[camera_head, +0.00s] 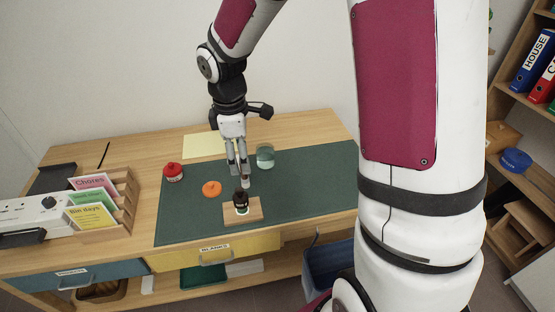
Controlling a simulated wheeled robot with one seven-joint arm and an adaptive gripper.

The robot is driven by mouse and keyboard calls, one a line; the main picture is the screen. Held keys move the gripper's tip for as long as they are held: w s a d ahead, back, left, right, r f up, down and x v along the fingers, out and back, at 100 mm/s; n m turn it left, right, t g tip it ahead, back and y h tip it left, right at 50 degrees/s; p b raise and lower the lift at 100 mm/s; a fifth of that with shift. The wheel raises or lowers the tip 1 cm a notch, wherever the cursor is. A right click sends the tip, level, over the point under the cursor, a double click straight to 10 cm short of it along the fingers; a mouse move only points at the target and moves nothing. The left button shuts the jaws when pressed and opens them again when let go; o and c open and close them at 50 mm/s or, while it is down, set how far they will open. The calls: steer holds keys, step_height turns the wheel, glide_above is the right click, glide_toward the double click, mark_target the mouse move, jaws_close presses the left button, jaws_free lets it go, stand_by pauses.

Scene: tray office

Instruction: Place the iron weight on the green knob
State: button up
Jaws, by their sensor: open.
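A small wooden board (256,214) lies near the front edge of the dark green mat. On it stands a dark, rounded object (241,196) that looks like the iron weight. Beneath it is a small pale and green part (241,209), perhaps the green knob; at this size I cannot tell the two clearly apart. My gripper (239,176) points down just behind and above the dark object. Its fingers are apart with nothing seen between them. Whether a finger touches the dark object cannot be told.
On the mat (310,184) are an orange round piece (211,188), a red-lidded jar (173,172) and a glass (265,156). A yellow sheet (203,145) lies behind. A card rack (125,197) stands left. The mat's right side is clear.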

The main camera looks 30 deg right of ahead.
steer(key=s+r+m+t, duration=0.2)
steer(key=s+r+m, duration=0.4)
steer(key=s+r, duration=0.6)
steer(key=s+r+m+t, duration=0.1)
steer(key=s+r+m, duration=0.1)
steer(key=s, duration=0.3)
steer(key=s+r+m+t, duration=0.1)
steer(key=s+r+m, duration=0.1)
steer(key=s+m, duration=0.2)
steer(key=shift+s+a+r+m+y, duration=0.3)
steer(key=shift+s+m+y, duration=0.1)
steer(key=shift+s, duration=0.55)
steer(key=shift+d, duration=0.1)
